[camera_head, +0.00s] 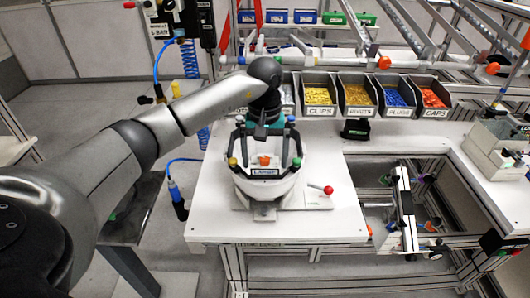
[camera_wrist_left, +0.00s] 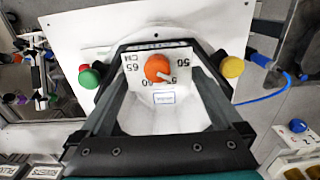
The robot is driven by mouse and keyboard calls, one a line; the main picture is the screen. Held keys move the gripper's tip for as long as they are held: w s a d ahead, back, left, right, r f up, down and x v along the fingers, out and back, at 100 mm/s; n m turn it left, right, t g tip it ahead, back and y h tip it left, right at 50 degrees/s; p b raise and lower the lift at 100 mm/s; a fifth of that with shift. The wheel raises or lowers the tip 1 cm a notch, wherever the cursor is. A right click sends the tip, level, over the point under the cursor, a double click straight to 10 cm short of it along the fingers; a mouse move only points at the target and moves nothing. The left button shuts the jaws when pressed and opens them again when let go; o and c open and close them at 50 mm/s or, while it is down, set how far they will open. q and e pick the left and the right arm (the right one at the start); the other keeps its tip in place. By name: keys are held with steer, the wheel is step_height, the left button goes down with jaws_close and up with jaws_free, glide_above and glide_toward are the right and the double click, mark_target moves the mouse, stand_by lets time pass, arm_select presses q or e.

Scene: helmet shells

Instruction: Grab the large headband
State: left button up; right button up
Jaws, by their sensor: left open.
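A white rounded holder (camera_head: 266,187) with a small front label stands on the white table, under my left gripper (camera_head: 267,150). It also shows in the left wrist view (camera_wrist_left: 160,118), with an orange knob (camera_wrist_left: 157,68) and a scale marked in cm. A dark band (camera_wrist_left: 155,45) runs along its rim there; I cannot tell for sure that it is the large headband. My left gripper (camera_wrist_left: 160,100) points down, its dark fingers spread apart at either side of the holder's middle, with nothing visibly clamped. My right gripper is not in view.
Coloured knobs stand around the holder, among them a yellow one (camera_wrist_left: 232,67) and a green one (camera_wrist_left: 89,78). A red-knobbed lever (camera_head: 328,190) is to the right. Bins of small parts (camera_head: 357,112) line the table's back. The table's front left (camera_head: 215,215) is clear.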

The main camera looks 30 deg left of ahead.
arm_select(q)
steer(key=c, duration=1.1)
steer(key=shift+c, duration=0.4)
steer(key=shift+r, duration=0.1)
